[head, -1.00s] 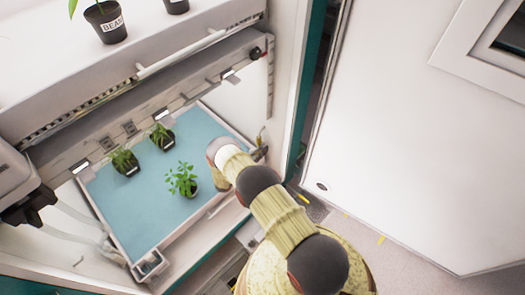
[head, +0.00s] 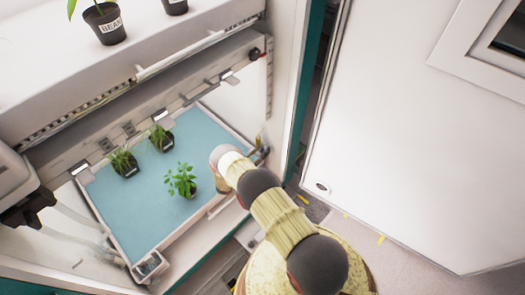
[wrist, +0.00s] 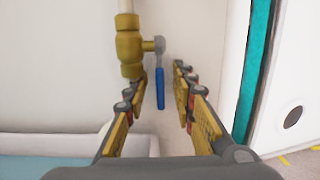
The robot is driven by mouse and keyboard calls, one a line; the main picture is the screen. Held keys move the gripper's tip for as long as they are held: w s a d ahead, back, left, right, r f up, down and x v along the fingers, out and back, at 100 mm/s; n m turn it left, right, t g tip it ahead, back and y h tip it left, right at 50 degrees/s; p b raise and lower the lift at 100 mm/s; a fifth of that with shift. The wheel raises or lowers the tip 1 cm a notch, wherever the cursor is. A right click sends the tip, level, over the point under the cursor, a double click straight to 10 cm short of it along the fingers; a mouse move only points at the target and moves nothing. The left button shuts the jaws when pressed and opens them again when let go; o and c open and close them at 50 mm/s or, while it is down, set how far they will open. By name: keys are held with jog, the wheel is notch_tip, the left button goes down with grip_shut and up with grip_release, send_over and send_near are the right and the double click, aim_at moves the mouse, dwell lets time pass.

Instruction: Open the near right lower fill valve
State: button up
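The fill valve shows in the wrist view as a brass body (wrist: 130,45) on a pale vertical pipe, against a white wall. Its blue lever (wrist: 160,88) hangs straight down from a grey stem on the right side of the body. My gripper (wrist: 160,83) is open, with one finger on each side of the blue lever. I see gaps on both sides, and no clear contact. The brass body is ahead of the left fingertip; whether they touch is unclear. In the head view, my arm reaches to the right side of the lower tray and hides most of the gripper.
A blue-lined tray (head: 140,215) with several potted plants lies left of my arm. A potted plant (head: 182,182) stands close to my wrist. A shelf (head: 60,70) with labelled pots is above. A white door (head: 410,150) stands at the right, with floor between.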

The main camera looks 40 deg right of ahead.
jog(key=s+a+f, duration=0.1)
jog(key=a, duration=0.6)
jog(key=shift+a, duration=0.2)
dwell(0.4)
jog(key=shift+s+f, duration=0.1)
jog(key=shift+s, duration=0.05)
